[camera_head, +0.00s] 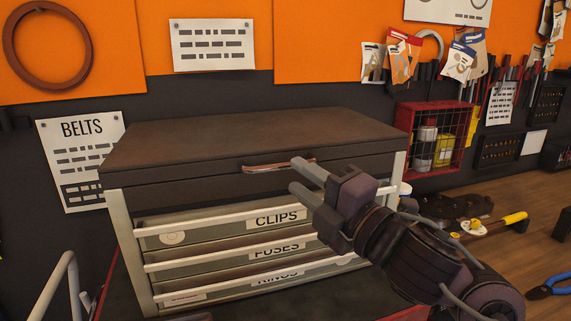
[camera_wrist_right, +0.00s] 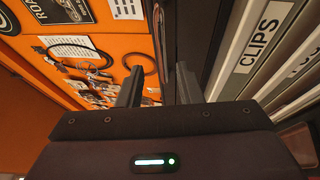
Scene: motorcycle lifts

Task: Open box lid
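The box is a dark brown chest (camera_head: 250,138) with a flat lid, lying shut in the head view. A thin reddish handle (camera_head: 268,169) sits on the lid's front edge. My right gripper (camera_head: 294,174) is in front of the box, its fingers apart and nothing seen between them. Its fingertips are close to the right end of the handle; I cannot tell whether they touch. In the right wrist view, the two fingers (camera_wrist_right: 158,72) stand apart beside the dark lid front (camera_wrist_right: 203,35). My left gripper is not in view.
Drawers labelled CLIPS (camera_head: 275,219), FUSES and RINGS lie below the lid. A red wire cage (camera_head: 436,140) with cans stands right of the box. Hand tools lie on the wooden bench (camera_head: 525,190). An orange and dark wall stands behind.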

